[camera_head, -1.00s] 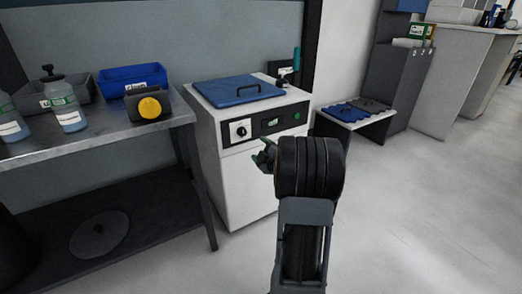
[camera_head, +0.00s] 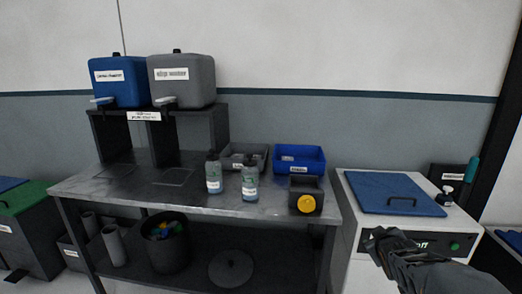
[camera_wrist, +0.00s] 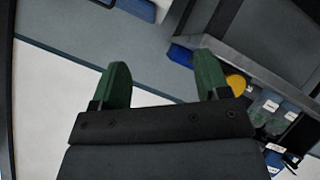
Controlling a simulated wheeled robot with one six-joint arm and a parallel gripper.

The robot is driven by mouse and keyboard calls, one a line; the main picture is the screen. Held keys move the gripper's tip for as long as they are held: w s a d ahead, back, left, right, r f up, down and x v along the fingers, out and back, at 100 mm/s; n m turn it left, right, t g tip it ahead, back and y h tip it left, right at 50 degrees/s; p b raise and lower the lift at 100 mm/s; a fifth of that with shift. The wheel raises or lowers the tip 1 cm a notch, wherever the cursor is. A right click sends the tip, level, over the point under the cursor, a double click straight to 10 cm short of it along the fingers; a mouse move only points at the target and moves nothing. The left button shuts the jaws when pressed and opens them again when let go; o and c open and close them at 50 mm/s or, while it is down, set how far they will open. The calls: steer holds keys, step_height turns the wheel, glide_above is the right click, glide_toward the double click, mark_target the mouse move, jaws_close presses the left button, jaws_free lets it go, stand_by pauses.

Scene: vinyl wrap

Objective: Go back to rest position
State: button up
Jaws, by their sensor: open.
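My gripper (camera_wrist: 162,68) shows in the wrist view with its two green fingers apart and nothing between them. In the head view my gripper (camera_head: 374,242) is at the lower right, in front of the white machine (camera_head: 348,225) with the blue lid (camera_head: 385,190). It covers part of the machine's front panel. I cannot tell from the head view whether it touches the machine.
A metal bench (camera_head: 120,190) stands left of the machine.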

steer(key=s+a+r+m+g+y+p, duration=0.3)
steer(key=s+a+r+g+p, duration=0.4)
steer(key=s+a+r+p, duration=1)
steer(key=shift+s+a+m+g+y, duration=0.3)
steer(key=shift+s+y, duration=0.25)
steer(key=shift+y, duration=0.15)
steer(key=shift+r, duration=0.1)
steer(key=shift+c, duration=0.2)
